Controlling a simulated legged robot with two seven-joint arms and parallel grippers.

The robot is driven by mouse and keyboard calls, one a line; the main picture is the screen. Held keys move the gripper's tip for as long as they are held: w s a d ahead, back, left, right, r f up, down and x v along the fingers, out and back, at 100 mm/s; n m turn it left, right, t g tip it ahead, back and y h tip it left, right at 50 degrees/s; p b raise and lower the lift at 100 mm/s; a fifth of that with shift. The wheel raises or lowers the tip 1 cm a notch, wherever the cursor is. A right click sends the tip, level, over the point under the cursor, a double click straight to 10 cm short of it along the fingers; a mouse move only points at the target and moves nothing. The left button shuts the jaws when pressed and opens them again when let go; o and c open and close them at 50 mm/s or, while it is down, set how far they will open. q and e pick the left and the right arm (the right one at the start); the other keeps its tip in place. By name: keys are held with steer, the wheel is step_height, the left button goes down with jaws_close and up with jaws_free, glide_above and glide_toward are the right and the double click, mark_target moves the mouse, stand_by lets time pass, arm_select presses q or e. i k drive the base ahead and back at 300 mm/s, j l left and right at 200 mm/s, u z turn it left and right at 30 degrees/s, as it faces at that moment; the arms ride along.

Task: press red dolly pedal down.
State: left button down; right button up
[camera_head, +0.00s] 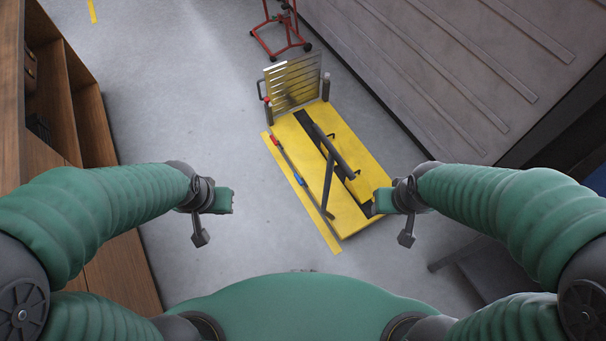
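A small red pedal (275,140) sits on a thin bar along the left edge of the yellow lift platform (364,166). A blue pedal (299,179) sits on the same bar, nearer to me. Whether either pedal is raised or pressed is too small to tell. My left gripper (211,217) is to the left of the platform and nearer to me than the red pedal, apart from it. My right gripper (396,217) shows at the platform's near right corner. I see nothing held in either gripper, and their finger opening is unclear.
A slatted metal plate (292,82) stands at the platform's far end. A dark grey bar (331,150) rises over the platform. A red wheeled stand (281,32) is farther back. A wooden shelf (88,125) is at left, a large grey panel (440,60) at right. Floor left of the platform is clear.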

mark_target(275, 143)
steer(key=i+j+z, duration=0.15)
steer(key=i+j, duration=0.4)
steer(key=i+j+z, duration=0.2)
steer(key=i+j, duration=0.4)
steer(key=i+j+z, duration=0.15)
steer(key=i+j, duration=0.4)
steer(key=j, duration=0.1)
